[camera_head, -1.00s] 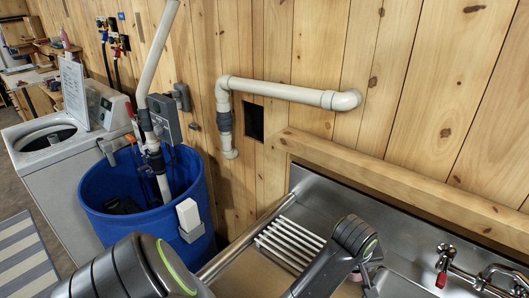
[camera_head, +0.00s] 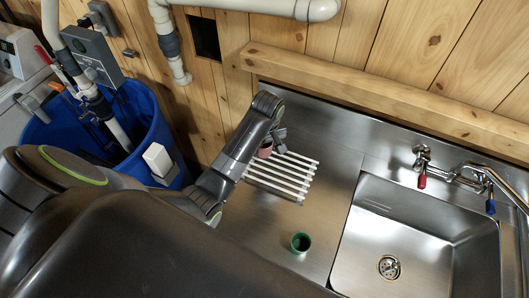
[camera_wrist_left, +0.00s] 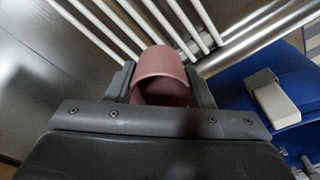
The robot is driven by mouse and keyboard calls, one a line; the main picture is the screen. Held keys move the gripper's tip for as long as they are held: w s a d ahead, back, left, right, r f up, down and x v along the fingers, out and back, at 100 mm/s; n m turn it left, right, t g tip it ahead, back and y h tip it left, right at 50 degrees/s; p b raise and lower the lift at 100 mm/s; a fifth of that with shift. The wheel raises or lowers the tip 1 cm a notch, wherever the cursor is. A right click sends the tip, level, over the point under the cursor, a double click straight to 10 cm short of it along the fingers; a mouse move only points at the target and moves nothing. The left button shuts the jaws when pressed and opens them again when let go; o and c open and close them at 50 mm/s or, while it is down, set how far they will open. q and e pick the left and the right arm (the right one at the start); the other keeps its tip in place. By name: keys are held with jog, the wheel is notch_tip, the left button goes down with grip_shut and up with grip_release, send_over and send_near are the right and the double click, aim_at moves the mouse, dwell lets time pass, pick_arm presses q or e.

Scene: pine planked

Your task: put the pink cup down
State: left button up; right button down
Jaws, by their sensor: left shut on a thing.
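The pink cup (camera_head: 265,150) is at the left end of the white slatted rack (camera_head: 284,178) on the steel counter. My left gripper (camera_head: 274,141) comes from above and is shut on it. In the left wrist view, the cup (camera_wrist_left: 162,66) sits between the two fingers of the gripper (camera_wrist_left: 163,85), with its opening partly seen. White rack bars (camera_wrist_left: 190,22) show just beyond the cup. I cannot tell whether the cup touches the rack or counter. My right gripper is out of view.
A green cup (camera_head: 300,243) stands on the counter in front of the rack. The steel sink (camera_head: 405,215) with taps (camera_head: 423,160) is to the right. A blue barrel (camera_head: 150,135) stands left of the counter. Bare counter lies between rack and green cup.

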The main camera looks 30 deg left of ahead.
aim_at(263, 161)
pick_arm(q)
jog(key=shift+a+f, duration=0.1)
jog(key=shift+f, duration=0.65)
notch_tip(263, 161, down, 3)
jog(key=shift+a+f+p, duration=0.1)
jog(key=shift+a+p, duration=0.05)
jog(key=shift+p, duration=0.3)
jog(key=shift+f, duration=0.3)
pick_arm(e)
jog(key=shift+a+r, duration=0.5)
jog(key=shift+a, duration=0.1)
pick_arm(q)
jog(key=shift+f, duration=0.1)
jog(key=o, duration=0.9)
jog(key=shift+o, duration=0.2)
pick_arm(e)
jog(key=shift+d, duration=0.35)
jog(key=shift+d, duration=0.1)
